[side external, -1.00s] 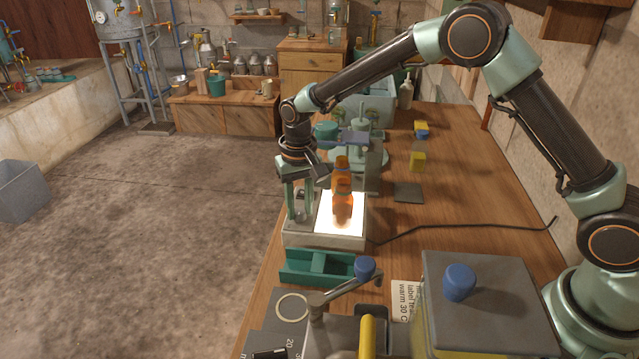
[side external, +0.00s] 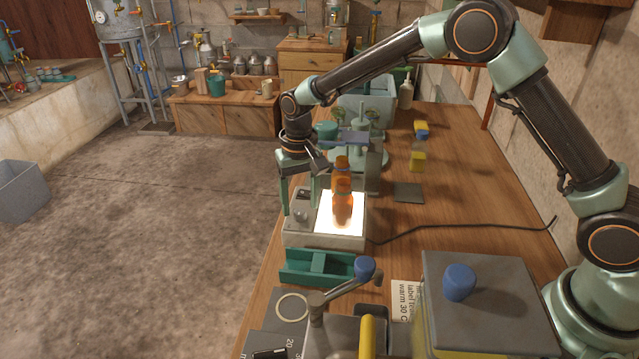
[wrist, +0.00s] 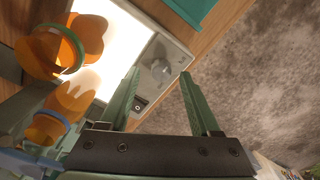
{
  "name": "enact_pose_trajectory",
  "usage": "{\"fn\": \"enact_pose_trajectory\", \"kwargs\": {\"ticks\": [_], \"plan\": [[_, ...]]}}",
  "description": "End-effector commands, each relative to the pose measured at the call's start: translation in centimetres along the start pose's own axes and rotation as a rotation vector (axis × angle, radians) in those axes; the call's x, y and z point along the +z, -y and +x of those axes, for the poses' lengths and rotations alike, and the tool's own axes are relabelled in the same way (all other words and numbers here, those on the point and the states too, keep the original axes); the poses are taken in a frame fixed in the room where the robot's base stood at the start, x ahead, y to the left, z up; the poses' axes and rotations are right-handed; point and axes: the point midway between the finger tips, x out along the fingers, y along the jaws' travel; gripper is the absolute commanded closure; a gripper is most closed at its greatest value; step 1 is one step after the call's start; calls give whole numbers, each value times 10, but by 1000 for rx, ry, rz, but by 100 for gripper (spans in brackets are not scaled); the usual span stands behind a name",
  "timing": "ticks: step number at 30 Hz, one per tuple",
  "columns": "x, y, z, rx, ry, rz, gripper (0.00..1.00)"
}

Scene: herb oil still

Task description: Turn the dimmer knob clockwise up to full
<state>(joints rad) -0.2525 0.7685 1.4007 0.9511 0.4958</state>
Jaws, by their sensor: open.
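The dimmer knob (wrist: 160,69) is a small round grey knob on the control strip of a lit light box (wrist: 173,46). In the side view the knob (side external: 301,214) sits at the left part of the light box (side external: 325,240). My gripper (side external: 300,208) points down over the strip, open, with one finger on each side of the knob. In the wrist view the gripper (wrist: 159,74) has its fingertips apart, and the knob shows in the gap between them. I cannot tell how far the tips reach down beside it.
Orange bottles (side external: 342,200) stand on the glowing panel, close to the right of my gripper. A small rocker switch (wrist: 140,104) sits near the knob. A teal tray (side external: 318,281) lies in front of the box. A dark cable (side external: 460,229) runs right across the bench.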

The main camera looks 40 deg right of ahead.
Motion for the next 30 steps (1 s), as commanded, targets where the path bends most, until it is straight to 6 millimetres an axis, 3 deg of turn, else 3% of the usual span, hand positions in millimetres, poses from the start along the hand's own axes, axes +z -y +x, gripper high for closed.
{"fn": "enact_pose_trajectory", "kwargs": {"ticks": [9, 15, 21, 30], "plan": [[-1, 0, -65, -2, -4, 1, 36], [-1, -1, -95, -1, -2, 2, 36], [0, -1, -107, 0, 0, 2, 36], [0, -1, -107, 0, 1, 2, 36]]}}
